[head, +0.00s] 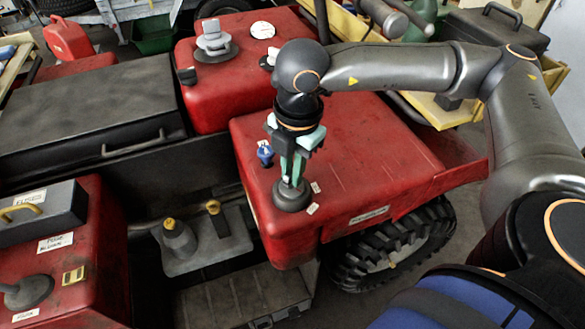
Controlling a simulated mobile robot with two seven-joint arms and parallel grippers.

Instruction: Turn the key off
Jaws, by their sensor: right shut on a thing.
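A dark round key switch (291,198) sits on top of the red body panel (350,150) near its front left corner. My right gripper (291,178) points down over it, with its fingers closed around the key at the switch's centre. The key itself is mostly hidden between the fingers, so its turn angle cannot be told. Two small white labels (313,208) lie just right of the switch, too small to read. My left gripper is not in view.
A small blue item (265,152) stands left of my right gripper on the panel. A black lidded box (90,110) is at left. A second red panel (235,85) with a grey knob (212,40) is behind. A black tyre (395,250) is at lower right.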

